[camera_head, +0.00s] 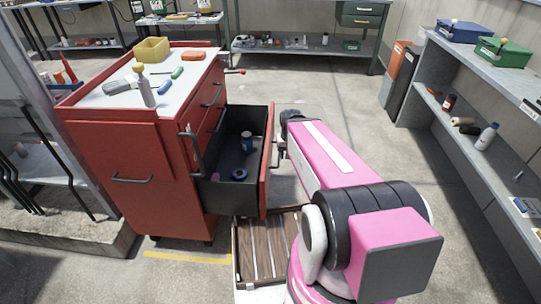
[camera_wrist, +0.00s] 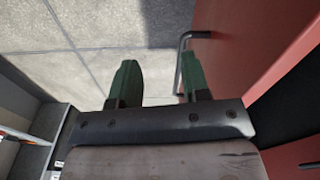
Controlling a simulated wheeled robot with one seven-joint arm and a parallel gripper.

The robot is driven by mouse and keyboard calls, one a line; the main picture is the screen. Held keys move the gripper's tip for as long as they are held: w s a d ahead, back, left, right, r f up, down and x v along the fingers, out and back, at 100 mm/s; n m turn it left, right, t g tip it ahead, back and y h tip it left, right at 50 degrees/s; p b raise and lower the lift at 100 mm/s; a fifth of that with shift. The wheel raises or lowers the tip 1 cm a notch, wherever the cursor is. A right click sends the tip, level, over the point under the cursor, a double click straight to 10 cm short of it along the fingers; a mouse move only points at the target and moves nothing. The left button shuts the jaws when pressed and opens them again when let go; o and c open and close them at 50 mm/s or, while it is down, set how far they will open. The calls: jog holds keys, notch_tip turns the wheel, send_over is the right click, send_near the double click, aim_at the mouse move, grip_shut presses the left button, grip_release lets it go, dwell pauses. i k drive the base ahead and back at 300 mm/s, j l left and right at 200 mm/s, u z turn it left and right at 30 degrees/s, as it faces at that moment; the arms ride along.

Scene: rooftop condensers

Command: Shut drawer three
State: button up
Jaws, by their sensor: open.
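A red tool cabinet (camera_head: 105,150) stands at the left. One of its drawers (camera_head: 225,185) is pulled out to the right, its dark inside holding a blue can (camera_head: 247,141) and a few small items. The drawer's red front (camera_head: 265,165) carries a handle on its outer side. I see no number on it. The wrist view shows a red panel (camera_wrist: 235,50) and a dark bar handle (camera_wrist: 183,55) at the right finger. My gripper (camera_wrist: 158,85) is open and empty, close to the handle; contact is unclear. In the head view my arm largely hides it beside the drawer front.
Grey shelving (camera_head: 470,100) stands at the right. The floor behind my arm is clear.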

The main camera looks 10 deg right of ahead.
aim_at(229, 197)
jog(key=k+l+u, duration=0.2)
jog(key=k+l, duration=0.15)
jog(key=k+l+u, duration=0.15)
jog(key=k, duration=0.3)
jog(key=k+l+u, duration=0.2)
jog(key=k+l, duration=0.1)
jog(key=k, duration=0.1)
